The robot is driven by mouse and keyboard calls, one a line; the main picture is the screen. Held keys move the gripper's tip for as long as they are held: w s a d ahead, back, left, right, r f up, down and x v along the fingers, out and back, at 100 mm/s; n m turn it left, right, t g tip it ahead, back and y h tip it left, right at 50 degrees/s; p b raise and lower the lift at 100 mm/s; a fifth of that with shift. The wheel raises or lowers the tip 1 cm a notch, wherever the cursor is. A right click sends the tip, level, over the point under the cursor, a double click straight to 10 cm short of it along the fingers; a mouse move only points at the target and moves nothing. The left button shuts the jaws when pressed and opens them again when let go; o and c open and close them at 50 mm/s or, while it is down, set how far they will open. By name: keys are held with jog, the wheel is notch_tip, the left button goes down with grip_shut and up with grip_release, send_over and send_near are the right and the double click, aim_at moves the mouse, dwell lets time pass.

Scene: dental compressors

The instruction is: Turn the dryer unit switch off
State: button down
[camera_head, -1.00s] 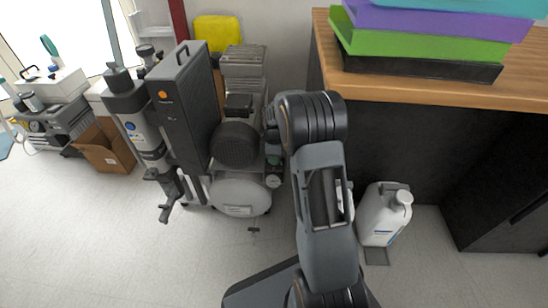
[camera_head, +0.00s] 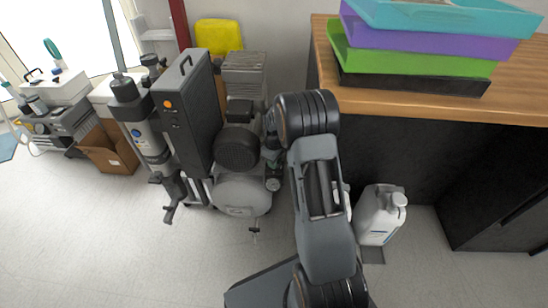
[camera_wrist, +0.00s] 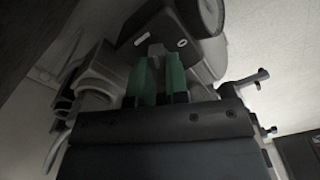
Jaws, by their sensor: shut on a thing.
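In the wrist view my gripper (camera_wrist: 158,80) shows two green fingers, close together. They are shut on a small grey switch (camera_wrist: 156,50) on a dark housing. A white line mark is left of the switch and a white ring mark is right of it. The fingers hide part of the switch, so its exact angle is hard to tell. In the head view the tall dark grey unit with an orange button (camera_head: 183,115) stands beside the compressor (camera_head: 240,150). My arm is at the compressor's right side there, and the switch cannot be made out.
A wooden-topped desk (camera_head: 430,100) with stacked coloured trays (camera_head: 420,50) stands at right. A white jug (camera_head: 378,215) is on the floor beside my arm. A cardboard box (camera_head: 108,150) and other equipment stand at left. The floor at front left is clear.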

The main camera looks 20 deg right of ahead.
jog(key=m+p, duration=0.3)
jog(key=m, duration=0.3)
jog(key=shift+r+m, duration=0.15)
jog(key=shift+m, duration=0.15)
jog(key=m+p, duration=0.2)
jog(key=m, duration=0.3)
jog(key=shift+m, duration=0.4)
jog(key=c, duration=1.1)
grip_release()
notch_tip(320, 180, up, 14)
jog(key=p, duration=0.4)
jog(key=shift+f+p, duration=0.2)
jog(key=shift+p, duration=0.1)
